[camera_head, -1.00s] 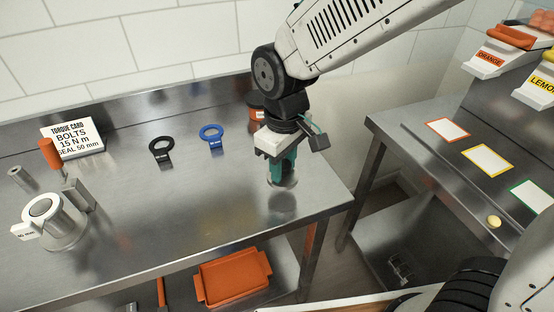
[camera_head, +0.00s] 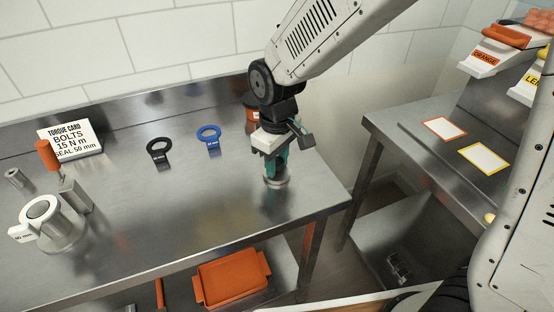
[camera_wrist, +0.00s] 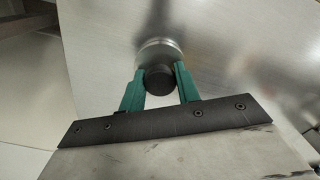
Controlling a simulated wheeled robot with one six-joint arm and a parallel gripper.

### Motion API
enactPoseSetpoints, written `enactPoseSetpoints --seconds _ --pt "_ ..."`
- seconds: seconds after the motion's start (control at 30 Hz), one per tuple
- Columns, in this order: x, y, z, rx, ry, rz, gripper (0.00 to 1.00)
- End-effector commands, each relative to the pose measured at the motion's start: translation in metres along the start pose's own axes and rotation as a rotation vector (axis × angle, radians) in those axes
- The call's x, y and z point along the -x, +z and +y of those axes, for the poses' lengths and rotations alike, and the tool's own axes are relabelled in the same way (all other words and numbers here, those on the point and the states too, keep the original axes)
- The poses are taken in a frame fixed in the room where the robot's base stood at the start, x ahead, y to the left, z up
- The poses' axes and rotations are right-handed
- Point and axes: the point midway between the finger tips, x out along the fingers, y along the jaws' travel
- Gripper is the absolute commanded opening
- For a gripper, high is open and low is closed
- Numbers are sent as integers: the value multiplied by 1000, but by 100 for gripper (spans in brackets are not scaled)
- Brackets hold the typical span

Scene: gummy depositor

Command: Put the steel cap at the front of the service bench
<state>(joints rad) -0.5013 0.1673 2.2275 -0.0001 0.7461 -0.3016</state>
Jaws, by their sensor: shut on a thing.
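My gripper (camera_head: 276,172) points down over the right end of the steel service bench (camera_head: 180,220). Its green fingers are shut on the steel cap (camera_head: 276,182), low at the bench surface. In the wrist view the fingers (camera_wrist: 160,82) hold the cap by its dark round knob. The cap's pale metal disc (camera_wrist: 158,48) shows beyond the fingertips. I cannot tell for sure whether the cap touches the bench top.
Black (camera_head: 158,150) and blue (camera_head: 209,137) ring tools, a torque card (camera_head: 70,141) and a metal cylinder (camera_head: 48,225) are on the bench. An orange jar (camera_head: 251,114) stands behind my gripper. An orange tray (camera_head: 232,279) is below. Another bench (camera_head: 430,165) stands right.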

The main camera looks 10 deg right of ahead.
Motion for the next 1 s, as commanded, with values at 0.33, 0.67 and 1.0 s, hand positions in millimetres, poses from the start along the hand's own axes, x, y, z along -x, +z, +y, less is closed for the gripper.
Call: enactPoseSetpoints --seconds 0.33,0.67,1.0 --pt "-2 0 0 0 0 -1 54" --pt "30 -1 0 0 1 5 54" --pt "100 0 0 0 1 2 54"
